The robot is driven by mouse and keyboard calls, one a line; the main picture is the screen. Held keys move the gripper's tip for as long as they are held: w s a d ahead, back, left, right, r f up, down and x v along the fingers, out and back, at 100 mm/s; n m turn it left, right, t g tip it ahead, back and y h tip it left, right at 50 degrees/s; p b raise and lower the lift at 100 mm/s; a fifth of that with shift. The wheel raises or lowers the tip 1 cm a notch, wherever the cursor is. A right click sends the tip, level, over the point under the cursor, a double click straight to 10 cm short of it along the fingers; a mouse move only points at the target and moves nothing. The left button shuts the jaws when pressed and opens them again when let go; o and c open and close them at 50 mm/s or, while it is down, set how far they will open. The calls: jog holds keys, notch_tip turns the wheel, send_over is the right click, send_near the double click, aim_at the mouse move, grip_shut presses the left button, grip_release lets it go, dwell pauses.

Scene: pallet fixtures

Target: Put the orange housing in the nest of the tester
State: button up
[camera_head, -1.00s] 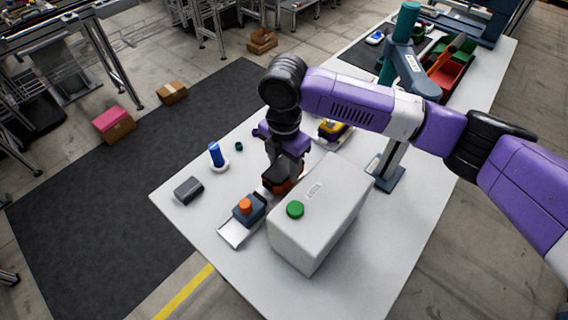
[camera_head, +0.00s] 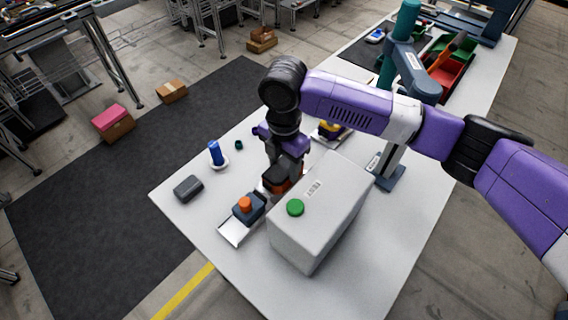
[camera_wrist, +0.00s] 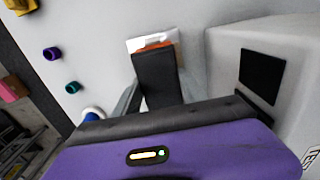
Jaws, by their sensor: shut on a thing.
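My gripper (camera_head: 276,183) is low over the white table, close beside the left side of the tester, and shut on the orange housing (camera_head: 284,187). Dark gripper parts cover most of the housing; only a little orange shows under them. In the wrist view an orange strip of the housing (camera_wrist: 158,45) shows past a dark block. The tester (camera_head: 325,215) is a pale grey box with a green button on top; its side in the wrist view (camera_wrist: 225,60) has a dark rectangle. I cannot make out the nest; my gripper may hide it.
A dark block with an orange knob (camera_head: 245,204) stands on a metal plate (camera_head: 238,232) in front of the gripper. A dark grey box (camera_head: 188,188) and a blue object on a white disc (camera_head: 216,155) stand left. A post (camera_head: 391,165) stands behind the tester.

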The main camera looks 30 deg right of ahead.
jog(key=shift+f, duration=0.2)
jog(key=o, duration=1.6)
jog(key=shift+c, duration=0.2)
jog(key=shift+r+b, duration=0.7)
jog(key=shift+r, duration=3.2)
